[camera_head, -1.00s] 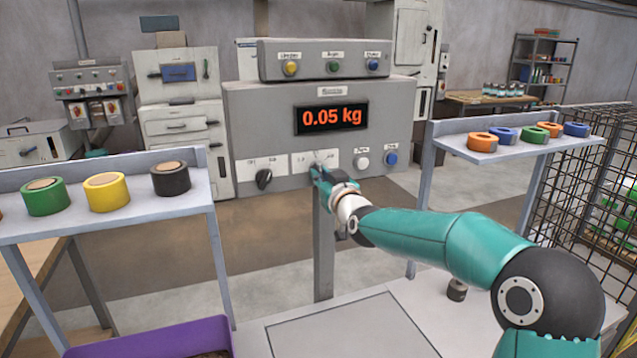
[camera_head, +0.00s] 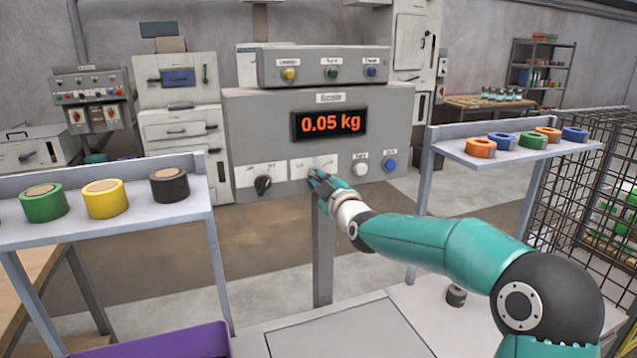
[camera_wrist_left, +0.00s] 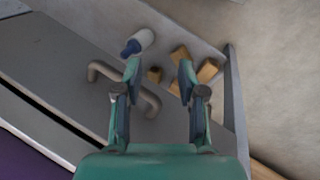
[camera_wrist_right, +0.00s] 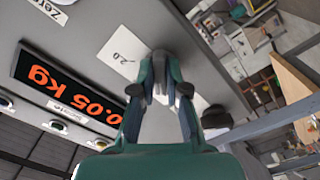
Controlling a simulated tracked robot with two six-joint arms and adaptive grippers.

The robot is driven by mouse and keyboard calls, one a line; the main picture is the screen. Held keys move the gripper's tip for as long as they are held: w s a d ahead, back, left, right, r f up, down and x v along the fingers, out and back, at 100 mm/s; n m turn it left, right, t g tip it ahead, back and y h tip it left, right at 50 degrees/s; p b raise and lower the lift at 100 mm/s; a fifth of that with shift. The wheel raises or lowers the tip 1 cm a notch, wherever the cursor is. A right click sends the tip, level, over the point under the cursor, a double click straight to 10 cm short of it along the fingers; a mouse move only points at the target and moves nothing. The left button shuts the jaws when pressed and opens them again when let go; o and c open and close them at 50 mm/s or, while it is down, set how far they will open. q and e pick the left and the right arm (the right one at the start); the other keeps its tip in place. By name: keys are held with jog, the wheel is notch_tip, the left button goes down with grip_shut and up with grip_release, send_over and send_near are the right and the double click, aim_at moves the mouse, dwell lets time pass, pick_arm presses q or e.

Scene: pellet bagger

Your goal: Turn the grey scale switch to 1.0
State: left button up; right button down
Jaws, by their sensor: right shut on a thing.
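The scale box (camera_head: 240,120) stands ahead, with a red display (camera_head: 329,123) reading 0.05 kg. My right gripper (camera_head: 317,177) is at the white label plate on its lower front, shut on the grey scale switch. The fingers mostly hide the switch, and I cannot tell where it points. In the right wrist view my right gripper (camera_wrist_right: 160,88) has its fingertips close together against the plate (camera_wrist_right: 122,54), where a 2.0 mark shows. My left gripper (camera_wrist_left: 160,72) is open and empty in the left wrist view; it is out of the head view.
A black knob (camera_head: 263,185) sits left of the switch. A white button (camera_head: 360,168) and a blue button (camera_head: 390,164) sit to its right. Shelves with tape rolls flank the box: left shelf (camera_head: 140,207), right shelf (camera_head: 510,152). A purple bin (camera_head: 165,342) is at the lower left.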

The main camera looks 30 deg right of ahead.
jog(key=shift+r+n, duration=0.3)
jog(key=shift+r, duration=0.05)
jog(key=c, duration=1.2)
grip_release()
jog(key=shift+w+a+f, duration=0.15)
jog(key=shift+f, duration=0.1)
jog(key=v, duration=1.2)
jog(key=shift+f, duration=0.15)
